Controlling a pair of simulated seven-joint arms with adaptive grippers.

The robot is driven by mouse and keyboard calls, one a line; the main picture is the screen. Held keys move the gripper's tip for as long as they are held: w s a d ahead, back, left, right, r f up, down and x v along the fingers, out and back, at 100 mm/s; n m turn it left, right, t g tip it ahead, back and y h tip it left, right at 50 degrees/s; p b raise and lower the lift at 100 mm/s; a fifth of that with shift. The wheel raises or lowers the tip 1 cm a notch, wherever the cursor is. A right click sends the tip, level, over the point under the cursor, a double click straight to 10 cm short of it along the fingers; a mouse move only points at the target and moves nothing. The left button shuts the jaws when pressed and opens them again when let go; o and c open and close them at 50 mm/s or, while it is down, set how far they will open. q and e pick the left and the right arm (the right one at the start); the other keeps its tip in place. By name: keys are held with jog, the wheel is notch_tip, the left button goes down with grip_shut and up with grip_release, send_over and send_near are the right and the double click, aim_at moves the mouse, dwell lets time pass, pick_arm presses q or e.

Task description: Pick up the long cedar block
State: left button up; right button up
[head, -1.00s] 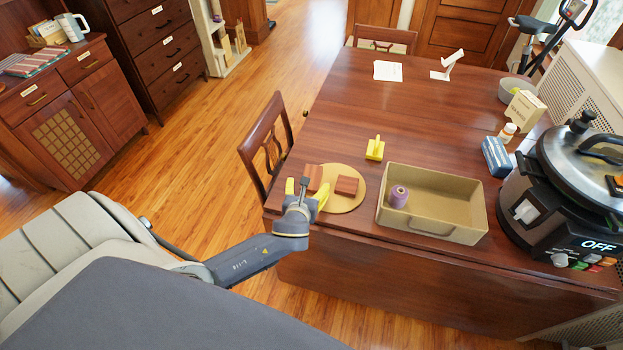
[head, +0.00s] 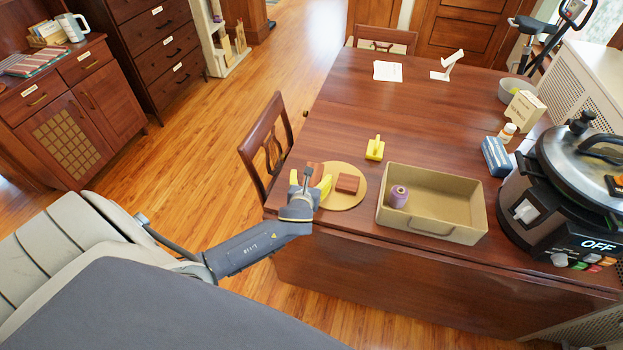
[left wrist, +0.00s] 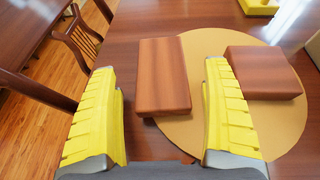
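Two reddish-brown wooden blocks are at a round tan board (head: 342,204). The left block (left wrist: 162,72) looks the longer one; it overlaps the board's left edge in the left wrist view, and in the head view it (head: 315,169) is partly hidden by my gripper. The shorter, thicker block (head: 347,184) lies on the board to its right and also shows in the left wrist view (left wrist: 262,72). My left gripper (head: 309,180) is open and empty, its yellow fingers spread on either side of the left block's near end in the left wrist view. My right gripper is not in view.
A tan open box (head: 460,235) holding a purple spool (head: 398,196) stands right of the board. A yellow handled object (head: 375,149) is behind it. A chair (head: 268,145) is at the table's left edge. A large cooker (head: 570,190) is at far right.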

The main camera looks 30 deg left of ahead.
pick_arm(q)
jog(key=shift+s+f, duration=0.25)
jog(key=shift+f, duration=0.2)
jog(key=c, duration=1.1)
jog(key=shift+a, duration=0.1)
jog(key=shift+r, duration=0.15)
jog(key=shift+c, duration=0.3)
